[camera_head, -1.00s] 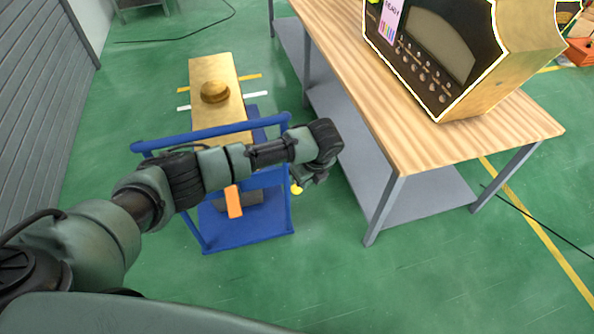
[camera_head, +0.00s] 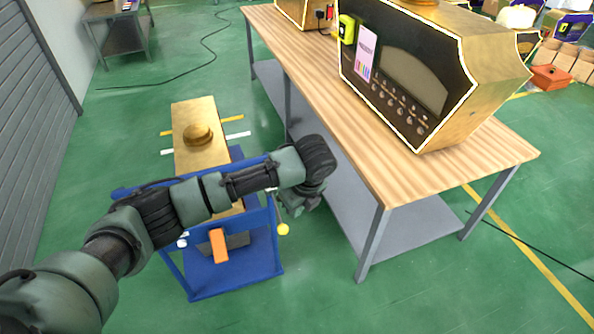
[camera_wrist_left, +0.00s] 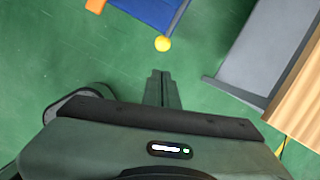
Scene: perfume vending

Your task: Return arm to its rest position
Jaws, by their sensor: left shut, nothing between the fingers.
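My left arm comes in from the lower left in the head view and reaches across the blue cart. Its gripper (camera_head: 296,207) points down beside the cart's right edge, left of the wooden table. In the left wrist view my left gripper (camera_wrist_left: 162,74) has its two fingers together with nothing between them, above the green floor. My right gripper is not in view.
A blue cart (camera_head: 235,283) with an orange piece (camera_head: 218,246) and a yellow ball (camera_head: 283,229) stands under my arm. A wooden table (camera_head: 470,160) carries a gold and black machine (camera_head: 430,70). Green floor is free in front.

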